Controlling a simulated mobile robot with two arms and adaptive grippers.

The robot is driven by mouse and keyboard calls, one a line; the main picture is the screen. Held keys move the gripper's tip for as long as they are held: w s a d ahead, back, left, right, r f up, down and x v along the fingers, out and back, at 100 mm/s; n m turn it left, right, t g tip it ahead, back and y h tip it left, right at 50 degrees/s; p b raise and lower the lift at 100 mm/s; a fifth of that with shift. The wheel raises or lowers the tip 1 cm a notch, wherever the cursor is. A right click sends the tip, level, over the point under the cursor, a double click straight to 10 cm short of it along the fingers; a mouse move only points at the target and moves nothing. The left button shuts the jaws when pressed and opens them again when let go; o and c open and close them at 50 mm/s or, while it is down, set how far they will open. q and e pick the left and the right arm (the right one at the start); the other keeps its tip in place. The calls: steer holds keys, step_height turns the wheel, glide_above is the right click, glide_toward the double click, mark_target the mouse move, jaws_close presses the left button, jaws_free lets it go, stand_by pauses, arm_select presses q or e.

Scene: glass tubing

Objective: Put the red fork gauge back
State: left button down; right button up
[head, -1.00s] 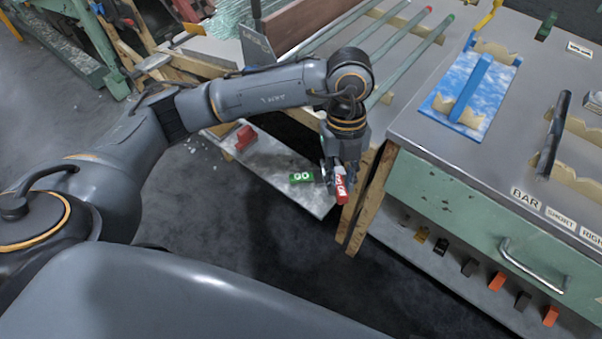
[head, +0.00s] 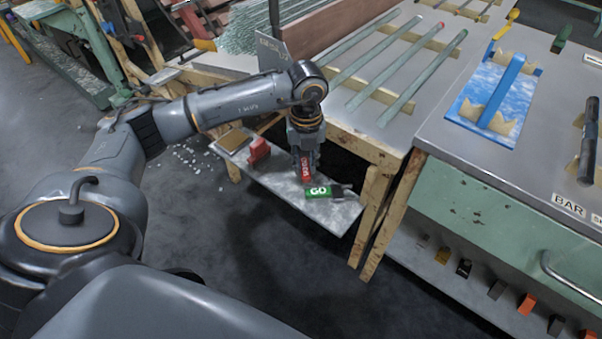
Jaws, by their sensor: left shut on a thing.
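The red fork gauge (head: 307,173), with white lettering on its side, hangs from my left gripper (head: 303,155), which is shut on its upper part. The gauge points down at the low grey shelf (head: 275,184) under the bench. A green gauge marked GO (head: 319,191) lies on that shelf, just below and right of the red one in the picture. I cannot tell whether the red gauge touches the shelf or the green gauge. My right gripper is not in view.
A red block (head: 259,150) and a tan flat piece (head: 234,141) are on the shelf to the left. A wooden bench leg (head: 372,215) stands at the shelf's right end. Glass tubes (head: 422,80) lie on the bench above. A green drawer cabinet (head: 480,215) stands at right.

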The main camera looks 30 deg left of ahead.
mark_target(302, 162)
arm_select(q)
steer(key=shift+w+a+f, duration=0.25)
steer(key=shift+a+f, duration=0.15)
steer(key=shift+f, duration=0.2)
steer(key=shift+w+a+f, duration=0.2)
steer(key=shift+a+f, duration=0.2)
steer(key=shift+f, duration=0.2)
steer(key=f, duration=0.2)
steer(key=f+b, duration=0.1)
steer(key=shift+w+a+f, duration=0.15)
steer(key=shift+a, duration=0.1)
steer(key=shift+f, duration=0.15)
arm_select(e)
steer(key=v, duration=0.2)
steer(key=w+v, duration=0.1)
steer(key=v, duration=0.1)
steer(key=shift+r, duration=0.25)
arm_select(q)
steer(key=shift+f, duration=0.1)
steer(key=c, duration=1.2)
jaws_free()
steer(key=shift+o, duration=0.2)
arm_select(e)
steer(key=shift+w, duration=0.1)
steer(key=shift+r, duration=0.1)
